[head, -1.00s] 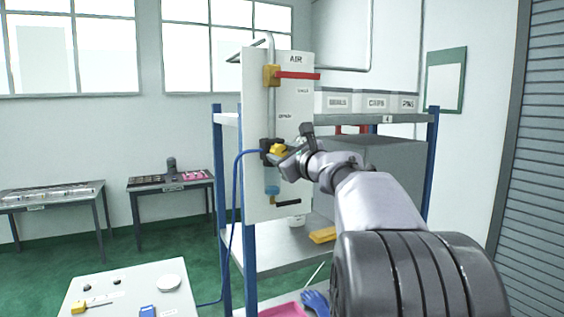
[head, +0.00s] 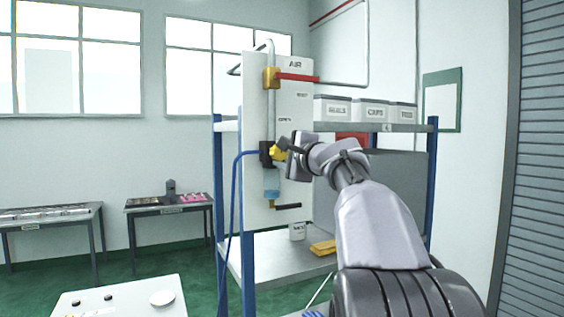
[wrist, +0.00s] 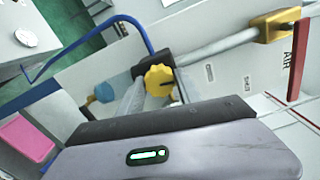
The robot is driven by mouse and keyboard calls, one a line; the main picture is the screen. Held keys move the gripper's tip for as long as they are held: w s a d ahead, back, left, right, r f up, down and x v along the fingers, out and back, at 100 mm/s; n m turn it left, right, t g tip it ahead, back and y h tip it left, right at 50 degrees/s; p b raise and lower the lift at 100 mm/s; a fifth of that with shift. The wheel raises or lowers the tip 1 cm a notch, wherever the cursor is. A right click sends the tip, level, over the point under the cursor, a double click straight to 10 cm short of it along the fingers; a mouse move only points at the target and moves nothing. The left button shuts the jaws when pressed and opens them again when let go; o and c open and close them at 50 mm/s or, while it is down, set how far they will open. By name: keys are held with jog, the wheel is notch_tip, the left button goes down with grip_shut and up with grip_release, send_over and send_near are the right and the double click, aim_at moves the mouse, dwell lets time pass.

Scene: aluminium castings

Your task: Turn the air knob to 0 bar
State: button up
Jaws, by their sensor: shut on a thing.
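The yellow air knob (head: 277,153) sits on a dark regulator body (head: 265,153) on the white AIR panel (head: 255,92). My gripper (head: 286,150) reaches it from the right and is shut on it. In the wrist view the scalloped face of the knob (wrist: 159,80) shows between my grey fingers (wrist: 157,92). No gauge or pressure reading can be made out, so the knob's setting cannot be told.
A red lever (head: 297,78) sticks out above my gripper and a black lever (head: 288,206) below. A blue hose (head: 234,190) hangs at the left. A blue-posted shelf (head: 247,270) stands behind, with labelled bins (head: 331,109) on top.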

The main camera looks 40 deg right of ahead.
jog(key=shift+n+b, duration=0.45)
jog(key=shift+n, duration=0.35)
jog(key=o, duration=1.3)
jog(key=shift+o, duration=0.2)
jog(key=b+v, duration=0.4)
jog(key=v, duration=1.3)
jog(key=shift+s, duration=0.25)
